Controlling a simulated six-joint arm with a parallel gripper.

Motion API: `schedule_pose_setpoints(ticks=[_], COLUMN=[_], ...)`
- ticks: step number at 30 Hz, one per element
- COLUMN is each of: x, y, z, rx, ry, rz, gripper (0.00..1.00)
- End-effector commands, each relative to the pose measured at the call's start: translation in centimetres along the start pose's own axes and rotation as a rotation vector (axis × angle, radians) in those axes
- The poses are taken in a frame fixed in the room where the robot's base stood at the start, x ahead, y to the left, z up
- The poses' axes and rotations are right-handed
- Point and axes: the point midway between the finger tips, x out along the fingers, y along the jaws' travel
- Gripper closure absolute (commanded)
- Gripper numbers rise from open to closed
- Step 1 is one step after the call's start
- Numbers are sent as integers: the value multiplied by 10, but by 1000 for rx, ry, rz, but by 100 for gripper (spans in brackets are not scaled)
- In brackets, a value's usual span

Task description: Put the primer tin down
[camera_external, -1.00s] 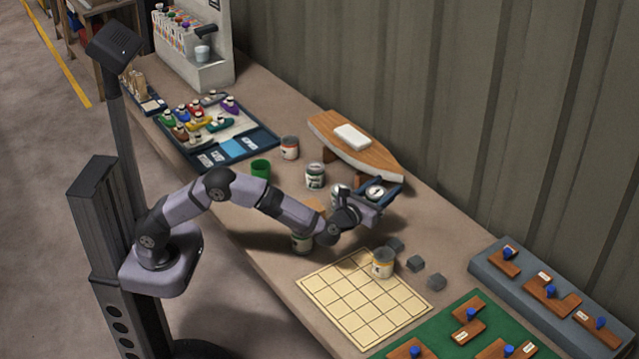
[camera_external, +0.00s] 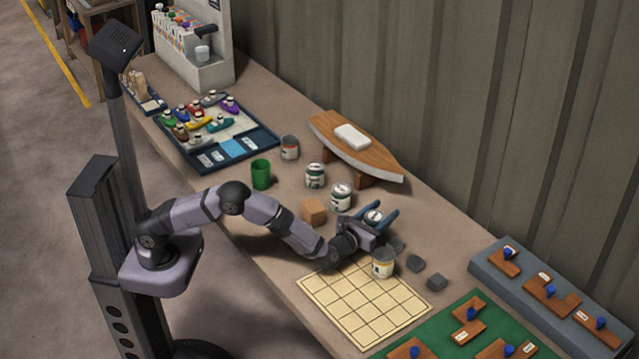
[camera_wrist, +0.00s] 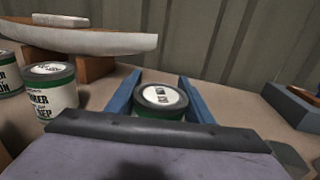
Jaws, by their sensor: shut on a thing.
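My gripper (camera_external: 383,215) is shut on a tin with a white lid label and a green body, taken as the primer tin (camera_external: 373,217). The tin sits upright between the two blue fingers. In the wrist view the tin (camera_wrist: 160,98) shows between the fingers of my gripper (camera_wrist: 161,92), its lower part hidden by the gripper body. The tin is low over the bench, left of the grey blocks; I cannot tell whether its base touches the bench.
A yellow-banded tin (camera_external: 383,264) stands on the grid mat (camera_external: 350,308), close in front of my gripper. Grey blocks (camera_external: 416,263) lie to its right. Green-white tins (camera_external: 341,197), a wooden block (camera_external: 313,211) and a hull on a stand (camera_external: 365,150) are behind.

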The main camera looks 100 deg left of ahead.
Motion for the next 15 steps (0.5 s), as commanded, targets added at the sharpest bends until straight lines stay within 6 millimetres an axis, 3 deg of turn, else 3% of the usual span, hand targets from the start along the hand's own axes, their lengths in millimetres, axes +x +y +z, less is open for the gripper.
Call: schedule_pose_setpoints(ticks=[11,12,14,15], x=[0,0,0,0], y=[0,0,0,0], z=[-2,-4,-3,-3], rx=[-2,-1,-1,-1], ry=[-4,-1,-1,-1], rz=[0,0,0,0], gripper=[89,50,36,34])
